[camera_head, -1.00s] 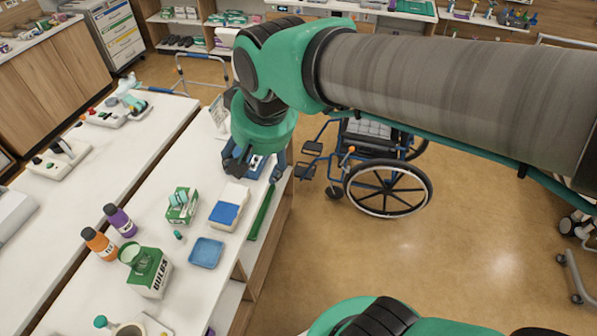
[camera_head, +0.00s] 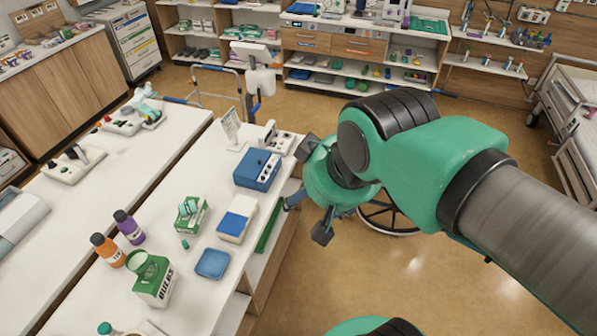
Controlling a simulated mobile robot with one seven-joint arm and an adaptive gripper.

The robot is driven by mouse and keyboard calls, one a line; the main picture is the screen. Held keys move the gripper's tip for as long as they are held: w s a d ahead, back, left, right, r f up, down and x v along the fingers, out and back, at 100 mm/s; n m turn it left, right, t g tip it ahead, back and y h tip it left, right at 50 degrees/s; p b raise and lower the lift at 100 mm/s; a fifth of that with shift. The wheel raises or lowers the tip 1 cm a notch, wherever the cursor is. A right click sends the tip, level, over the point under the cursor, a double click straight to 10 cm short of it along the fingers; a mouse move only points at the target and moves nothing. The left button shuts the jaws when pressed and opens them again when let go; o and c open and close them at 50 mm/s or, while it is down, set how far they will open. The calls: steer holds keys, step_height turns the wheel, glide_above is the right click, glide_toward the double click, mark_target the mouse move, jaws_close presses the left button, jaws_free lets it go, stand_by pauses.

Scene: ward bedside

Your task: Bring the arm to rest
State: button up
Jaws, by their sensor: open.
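My arm, green and grey, reaches in from the right edge in the head view. My gripper (camera_head: 314,190) hangs beyond the right edge of the white bedside counter (camera_head: 190,243), over the floor side. Its dark fingers are spread and nothing shows between them. The gripper is to the right of a blue box (camera_head: 257,170) on the counter, apart from it in the picture. Part of the gripper is hidden behind my own wrist.
On the counter stand a bulbs box (camera_head: 153,284), an orange bottle (camera_head: 106,251), a purple bottle (camera_head: 128,228), a blue tray (camera_head: 212,264) and a blue-and-white box (camera_head: 236,219). A wheelchair (camera_head: 390,216) is partly behind my arm.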

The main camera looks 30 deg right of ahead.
step_height(320, 180, down, 11)
steer(key=b, duration=1.1)
stand_by(0.7)
